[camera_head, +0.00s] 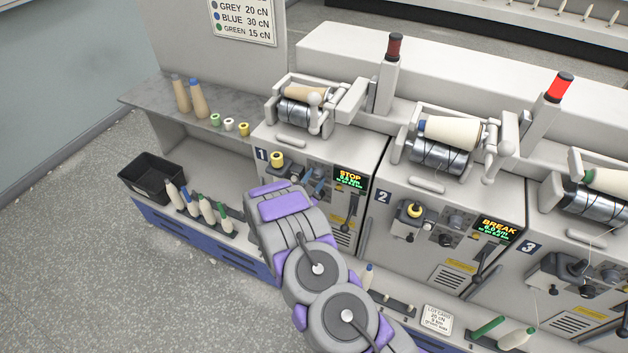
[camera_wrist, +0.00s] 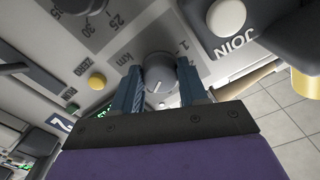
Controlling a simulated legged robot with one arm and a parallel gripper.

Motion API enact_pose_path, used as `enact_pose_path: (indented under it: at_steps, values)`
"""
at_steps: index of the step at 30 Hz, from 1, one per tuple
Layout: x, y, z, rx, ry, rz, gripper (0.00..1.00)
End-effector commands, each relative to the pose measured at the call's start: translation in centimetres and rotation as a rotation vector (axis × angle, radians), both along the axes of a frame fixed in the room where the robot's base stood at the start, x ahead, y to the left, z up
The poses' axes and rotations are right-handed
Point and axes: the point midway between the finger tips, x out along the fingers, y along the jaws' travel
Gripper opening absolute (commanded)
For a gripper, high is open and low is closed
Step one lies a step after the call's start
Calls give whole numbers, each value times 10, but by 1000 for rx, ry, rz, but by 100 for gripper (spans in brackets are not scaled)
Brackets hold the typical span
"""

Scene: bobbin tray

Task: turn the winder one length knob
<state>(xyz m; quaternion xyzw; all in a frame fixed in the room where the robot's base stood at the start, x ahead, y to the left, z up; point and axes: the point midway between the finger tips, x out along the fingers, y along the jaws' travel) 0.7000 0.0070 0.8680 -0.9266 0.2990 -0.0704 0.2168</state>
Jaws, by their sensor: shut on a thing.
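In the wrist view the grey length knob (camera_wrist: 158,74) sits between the two blue fingers of my gripper (camera_wrist: 159,68), which is shut on it. The knob has a white pointer line, and a printed scale with "25", "km" and "1" lies around it. In the head view my gripper (camera_head: 317,184) reaches the front panel of winder one (camera_head: 262,154), left of its display (camera_head: 350,179), which reads STOP. My arm and gripper hide the knob there.
Near the knob are a yellow ZERO button (camera_wrist: 97,81) and a white JOIN button (camera_wrist: 226,17). Winder two's display (camera_head: 499,228) reads BREAK. A black bin (camera_head: 150,178) and several bobbins (camera_head: 208,211) stand on the low shelf at left.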

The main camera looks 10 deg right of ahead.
Motion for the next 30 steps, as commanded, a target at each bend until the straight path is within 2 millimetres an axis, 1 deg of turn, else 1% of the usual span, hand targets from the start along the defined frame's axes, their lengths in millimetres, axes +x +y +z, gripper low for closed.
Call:
enact_pose_path:
  at_steps: [2, 3, 10, 17, 20, 23, 26, 30]
  values:
    - [-1, 2, -3, 1, 8, 4, 12]
    - [-1, 1, -3, 1, 8, 4, 46]
    - [-1, 1, -1, 0, 3, 2, 68]
    - [-2, 0, 0, 1, 1, 2, 68]
    - [-5, 2, 1, 1, 1, 2, 68]
    - [-13, 10, 1, 1, 3, 4, 68]
    - [-28, 22, 0, -1, 6, 7, 68]
    - [-53, 40, 1, -3, 4, 5, 68]
